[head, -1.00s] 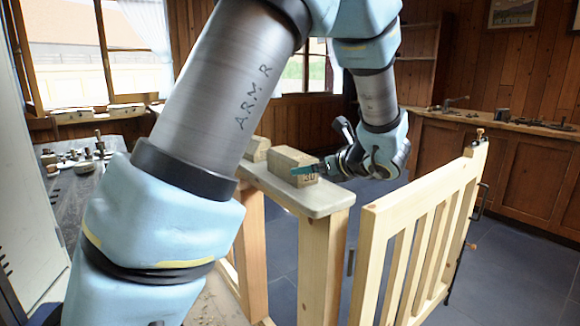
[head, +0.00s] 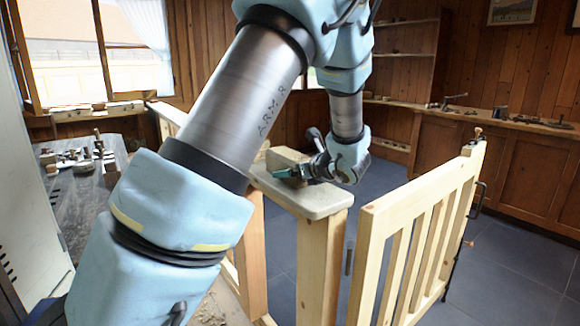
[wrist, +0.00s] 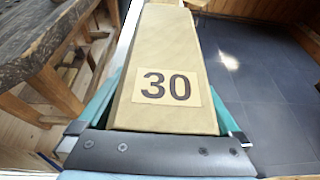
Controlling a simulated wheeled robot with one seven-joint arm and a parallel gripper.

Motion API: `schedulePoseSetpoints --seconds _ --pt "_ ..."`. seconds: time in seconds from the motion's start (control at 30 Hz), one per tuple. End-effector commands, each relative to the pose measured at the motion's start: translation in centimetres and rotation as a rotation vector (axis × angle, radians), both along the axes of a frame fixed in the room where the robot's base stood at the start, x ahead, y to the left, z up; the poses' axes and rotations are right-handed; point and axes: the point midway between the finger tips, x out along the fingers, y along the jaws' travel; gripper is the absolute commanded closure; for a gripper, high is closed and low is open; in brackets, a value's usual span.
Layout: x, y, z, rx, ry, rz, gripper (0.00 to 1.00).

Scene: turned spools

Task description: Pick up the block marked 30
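The block marked 30 (wrist: 165,50) is pale wood with a black "30" on a light label facing the wrist camera. In the head view the block (head: 287,156) rests on the flat top of the railing post (head: 318,202). My gripper (head: 290,173) is at the block's near end, level with it. In the wrist view its teal fingers (wrist: 163,76) lie apart, one along each side of the block. They look open around it; whether either finger touches the wood is hard to tell. My gripper hides the label in the head view.
A slatted wooden gate (head: 420,240) stands to the right of the post. A dark workbench (head: 85,190) with small parts is at left. Part of another wooden piece (wrist: 196,4) shows beyond the block. Open tiled floor (head: 385,185) lies behind the post.

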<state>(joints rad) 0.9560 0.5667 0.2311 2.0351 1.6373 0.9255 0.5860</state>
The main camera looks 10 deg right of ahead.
Motion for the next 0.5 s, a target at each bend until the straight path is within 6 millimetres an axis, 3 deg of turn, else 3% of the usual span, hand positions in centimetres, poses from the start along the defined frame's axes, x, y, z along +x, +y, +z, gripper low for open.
schedulePoseSetpoints --seconds 0.07,0.5 --pt "-0.02 -0.01 0.01 0.0 0.0 0.0 0.09" --pt "-0.03 -0.01 0.02 0.0 0.0 0.0 0.58"
